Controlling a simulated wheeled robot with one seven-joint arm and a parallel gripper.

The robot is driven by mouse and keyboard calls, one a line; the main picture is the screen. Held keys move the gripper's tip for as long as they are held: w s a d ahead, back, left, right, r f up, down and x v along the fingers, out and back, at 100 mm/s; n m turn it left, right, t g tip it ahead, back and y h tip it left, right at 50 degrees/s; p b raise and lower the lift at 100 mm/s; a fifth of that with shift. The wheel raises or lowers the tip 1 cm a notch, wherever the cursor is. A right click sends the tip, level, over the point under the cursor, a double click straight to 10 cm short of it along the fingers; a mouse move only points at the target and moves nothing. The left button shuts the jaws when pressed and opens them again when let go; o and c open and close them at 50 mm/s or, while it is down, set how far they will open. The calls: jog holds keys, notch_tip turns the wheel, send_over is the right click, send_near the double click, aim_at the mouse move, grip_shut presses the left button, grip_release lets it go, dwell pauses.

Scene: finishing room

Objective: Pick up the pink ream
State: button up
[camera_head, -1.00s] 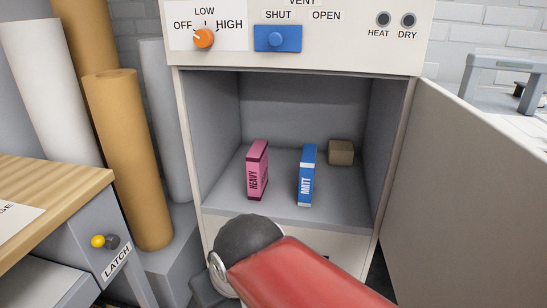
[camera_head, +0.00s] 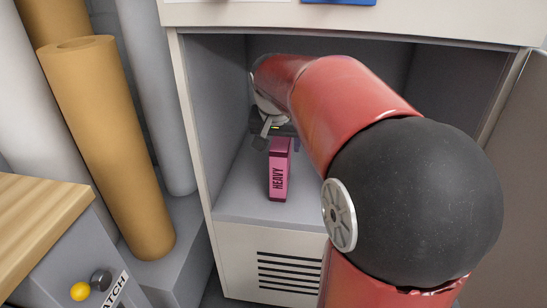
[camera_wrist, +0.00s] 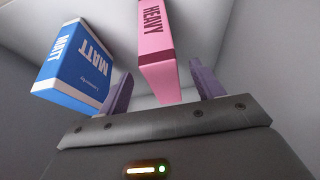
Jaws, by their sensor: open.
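The pink ream (camera_head: 279,172), lettered HEAVY, stands upright on the floor of the open cabinet in the head view. My gripper (camera_head: 277,137) is inside the cabinet, just above and behind the ream's top as seen there. In the wrist view the pink ream (camera_wrist: 158,55) reaches down between the two purple fingers. My gripper (camera_wrist: 158,88) is open, with a finger on either side of the ream and gaps visible. Whether either finger touches it cannot be told.
A blue MATT box (camera_wrist: 75,68) stands beside the pink ream, close to one finger; my arm hides it in the head view. The cabinet's left wall (camera_head: 216,120) is near my gripper. An open door (camera_head: 520,180) stands at the right.

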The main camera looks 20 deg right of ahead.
aim_at(281, 140)
jog(key=w+d, duration=0.2)
jog(key=w, duration=0.1)
jog(key=shift+w+d, duration=0.2)
jog(key=shift+w, duration=0.1)
jog(key=x, duration=0.5)
jog(key=shift+f, duration=0.25)
dwell(0.4)
grip_shut()
jog(key=shift+r, duration=0.1)
dwell(0.3)
